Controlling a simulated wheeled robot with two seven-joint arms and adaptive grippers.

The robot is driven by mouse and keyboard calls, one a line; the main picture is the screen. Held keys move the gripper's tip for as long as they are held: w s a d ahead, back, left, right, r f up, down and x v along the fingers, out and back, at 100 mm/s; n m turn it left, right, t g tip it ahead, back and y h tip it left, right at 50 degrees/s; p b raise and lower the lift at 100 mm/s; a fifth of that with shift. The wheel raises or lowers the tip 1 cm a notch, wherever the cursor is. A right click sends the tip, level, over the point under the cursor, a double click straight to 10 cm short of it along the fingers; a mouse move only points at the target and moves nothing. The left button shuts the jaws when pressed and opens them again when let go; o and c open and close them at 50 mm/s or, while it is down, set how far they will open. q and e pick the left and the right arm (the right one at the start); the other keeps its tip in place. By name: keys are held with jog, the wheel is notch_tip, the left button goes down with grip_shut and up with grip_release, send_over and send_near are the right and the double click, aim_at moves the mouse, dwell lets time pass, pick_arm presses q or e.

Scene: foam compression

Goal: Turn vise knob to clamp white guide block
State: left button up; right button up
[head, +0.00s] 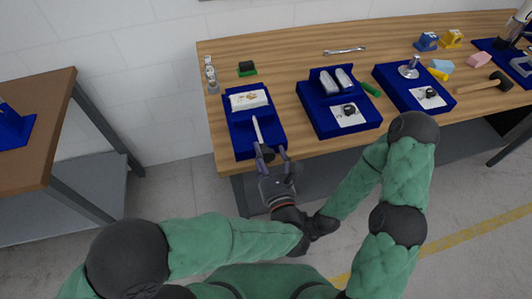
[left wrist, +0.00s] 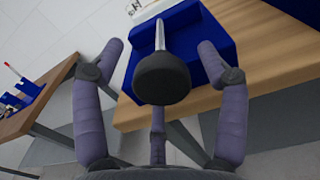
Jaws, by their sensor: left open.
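The vise knob is a round black ball (left wrist: 162,78) on a silver shaft (left wrist: 160,35) in the left wrist view. The shaft also shows in the head view (head: 257,130), over the left blue tray (head: 243,150). A white flat item (head: 249,100) lies at the back of that tray; I cannot tell whether it is the guide block or a printed card. My left gripper (head: 271,153) is open at the tray's front edge. In the left wrist view its fingers are spread around the knob, apart from it. My right gripper cannot be made out.
Two more blue trays, the middle one (head: 309,97) and the right one (head: 440,101), stand on the wooden bench (head: 290,60). A second table (head: 50,100) stands left.

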pick_arm(q)
jog(key=shift+w, duration=0.15)
jog(key=shift+r, duration=0.1)
jog(key=c, duration=1.1)
jog(key=shift+m, duration=0.4)
jog(key=shift+c, duration=0.2)
